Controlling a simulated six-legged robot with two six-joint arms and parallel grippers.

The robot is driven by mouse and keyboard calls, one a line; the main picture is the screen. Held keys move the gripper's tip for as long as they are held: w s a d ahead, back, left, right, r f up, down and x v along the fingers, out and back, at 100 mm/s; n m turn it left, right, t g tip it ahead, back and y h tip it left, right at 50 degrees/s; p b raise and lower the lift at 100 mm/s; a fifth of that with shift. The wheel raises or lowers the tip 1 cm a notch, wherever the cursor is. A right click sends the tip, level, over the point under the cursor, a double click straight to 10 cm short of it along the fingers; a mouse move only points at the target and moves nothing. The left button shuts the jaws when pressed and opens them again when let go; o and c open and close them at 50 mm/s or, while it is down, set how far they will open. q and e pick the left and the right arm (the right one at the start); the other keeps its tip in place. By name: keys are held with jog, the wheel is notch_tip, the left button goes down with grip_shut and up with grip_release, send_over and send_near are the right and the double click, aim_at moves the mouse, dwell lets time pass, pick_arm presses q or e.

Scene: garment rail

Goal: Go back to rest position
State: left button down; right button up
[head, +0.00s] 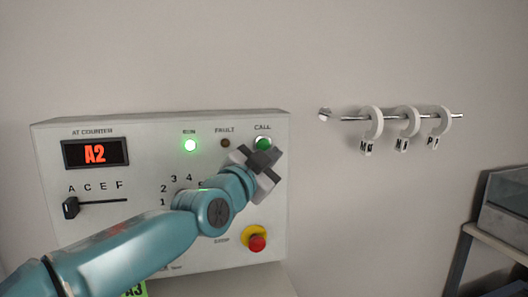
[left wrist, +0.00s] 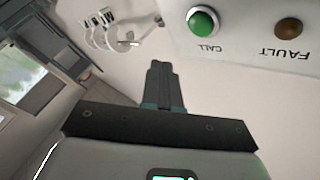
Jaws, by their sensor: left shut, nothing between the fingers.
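My left gripper (head: 262,160) is in front of the control panel (head: 110,235), just below the green CALL button (head: 263,143). In the left wrist view its fingers (left wrist: 160,85) are together with nothing between them, and the CALL button (left wrist: 203,21) is beyond them, apart from the tips. The panel display (head: 94,153) reads A2 and the RUN lamp (head: 190,145) glows green. My left arm crosses the lower panel and hides part of the numbered dial. My right gripper is not in view.
A rail (head: 392,117) on the wall at the right carries three white rings with letter tags. A red stop button (head: 257,243) on a yellow base is at the panel's lower right. A grey case (head: 505,190) on a shelf stands at the far right. The wall between is clear.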

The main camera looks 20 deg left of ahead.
pick_arm(q)
jog(key=w+d+f+n+g+p, duration=0.1)
jog(key=d+f+n+g, duration=0.15)
jog(key=f, duration=1.25)
jog(key=w+d+f+n+g, duration=0.1)
jog(key=f+g, duration=0.3)
jog(key=f, duration=1.1)
jog(key=s+f+n+g, duration=0.25)
jog(key=s+f, duration=0.25)
jog(key=f, duration=0.8)
jog(key=s+d+f+n+g+p, duration=0.15)
jog(key=s+f+g, duration=0.35)
jog(key=s+f, duration=1)
jog(key=s+f+n+g, duration=0.2)
jog(key=s+f, duration=0.1)
jog(key=s, duration=0.5)
jog(key=s+d+f+n+g, duration=0.1)
jog(key=s+f, duration=0.3)
jog(key=s, duration=0.4)
jog(key=shift+s+d+n+g, duration=0.15)
jog(key=shift+d+n+g, duration=0.1)
jog(key=shift+n+g, duration=0.5)
jog(key=shift+s+f, duration=0.1)
